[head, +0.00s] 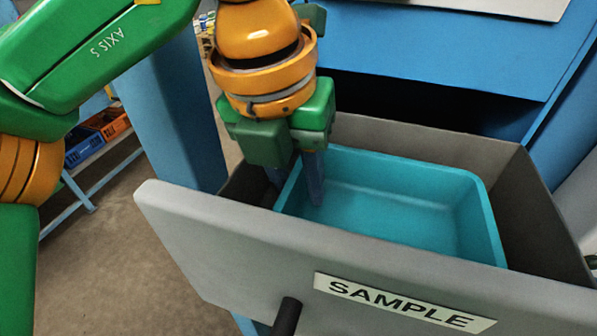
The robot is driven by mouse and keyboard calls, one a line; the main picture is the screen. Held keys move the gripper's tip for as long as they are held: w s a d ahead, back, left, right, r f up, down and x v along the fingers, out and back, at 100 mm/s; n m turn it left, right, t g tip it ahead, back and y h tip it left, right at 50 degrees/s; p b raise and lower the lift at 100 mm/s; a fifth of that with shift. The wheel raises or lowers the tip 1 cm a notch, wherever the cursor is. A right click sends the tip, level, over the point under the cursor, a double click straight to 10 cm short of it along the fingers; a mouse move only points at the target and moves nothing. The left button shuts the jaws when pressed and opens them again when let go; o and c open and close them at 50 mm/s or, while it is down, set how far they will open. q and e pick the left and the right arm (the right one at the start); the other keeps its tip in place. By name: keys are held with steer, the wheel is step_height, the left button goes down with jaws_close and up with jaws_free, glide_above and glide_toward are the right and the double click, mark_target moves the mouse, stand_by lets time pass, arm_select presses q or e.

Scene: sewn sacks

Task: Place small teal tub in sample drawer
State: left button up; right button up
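The small teal tub (400,206) is inside the open sample drawer (375,255), upright, with its front side hidden behind the grey drawer front. I cannot see whether its underside touches the drawer floor. My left gripper (298,198) reaches down from above at the tub's left wall. One finger is inside the tub and the other is outside, with the wall between them. The gap is narrow, and I cannot tell whether the fingers press on the wall. My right gripper is not in view.
A white SAMPLE label (400,302) and a dark handle (286,317) are on the drawer front. The blue cabinet (440,50) stands behind and above the drawer. A rack with orange (113,122) and blue bins is at far left. Open floor lies left of the drawer.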

arm_select(q)
steer(key=shift+r+p, duration=0.4)
steer(key=shift+r, duration=0.05)
steer(key=p+v, duration=0.4)
steer(key=v, duration=0.8)
steer(key=shift+r, duration=0.2)
steer(key=shift+d, duration=0.1)
